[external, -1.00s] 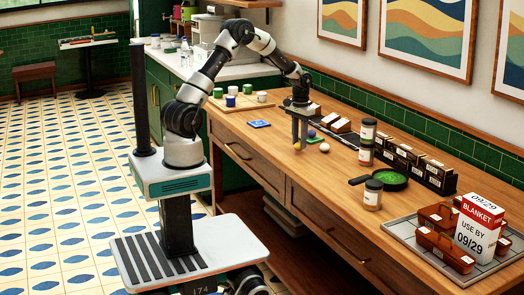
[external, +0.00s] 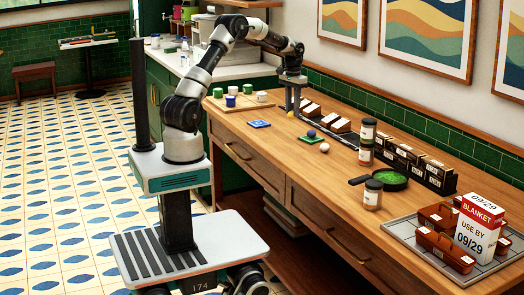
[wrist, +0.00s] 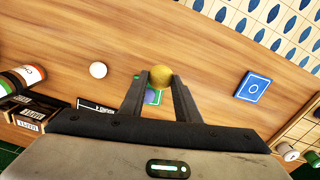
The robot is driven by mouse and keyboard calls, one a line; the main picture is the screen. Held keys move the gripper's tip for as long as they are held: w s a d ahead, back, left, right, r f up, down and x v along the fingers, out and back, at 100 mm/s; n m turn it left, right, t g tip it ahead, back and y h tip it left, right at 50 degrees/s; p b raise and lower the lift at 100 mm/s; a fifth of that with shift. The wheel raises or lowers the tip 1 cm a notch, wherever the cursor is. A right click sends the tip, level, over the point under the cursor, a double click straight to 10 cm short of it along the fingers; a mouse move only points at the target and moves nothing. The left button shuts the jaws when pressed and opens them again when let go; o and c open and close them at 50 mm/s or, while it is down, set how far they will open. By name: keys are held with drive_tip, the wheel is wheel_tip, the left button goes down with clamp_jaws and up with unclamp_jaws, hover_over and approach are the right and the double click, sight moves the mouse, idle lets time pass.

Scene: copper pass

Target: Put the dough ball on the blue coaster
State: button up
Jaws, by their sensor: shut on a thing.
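My gripper (wrist: 160,82) is shut on a yellow-tan dough ball (wrist: 161,76), held between its fingertips. In the external view my gripper (external: 293,108) is raised above the wooden counter, with the ball (external: 290,114) small at its tips. The blue coaster (external: 259,124) lies flat and bare on the counter, left of and nearer than my gripper. In the wrist view the blue coaster (wrist: 254,87), marked with a pale ring, is to the right of the held ball.
A white ball (external: 324,148) lies on the counter. A board with cups (external: 240,104) stands left; jars (external: 373,194), a pan (external: 390,180) and boxes stand right.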

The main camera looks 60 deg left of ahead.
drive_tip(key=s+a+p, duration=0.1)
drive_tip(key=a+p, duration=0.1)
drive_tip(key=a, duration=1.3)
hover_over(256, 126)
drive_tip(key=f, duration=0.5)
drive_tip(key=shift+a+f+p, duration=0.3)
drive_tip(key=shift+a+p, duration=0.05)
drive_tip(key=shift+w+f, duration=0.1)
drive_tip(key=shift+f, duration=1.9)
drive_tip(key=shift+f, duration=0.1)
drive_tip(key=shift+f, duration=0.15)
drive_tip(key=o, duration=1)
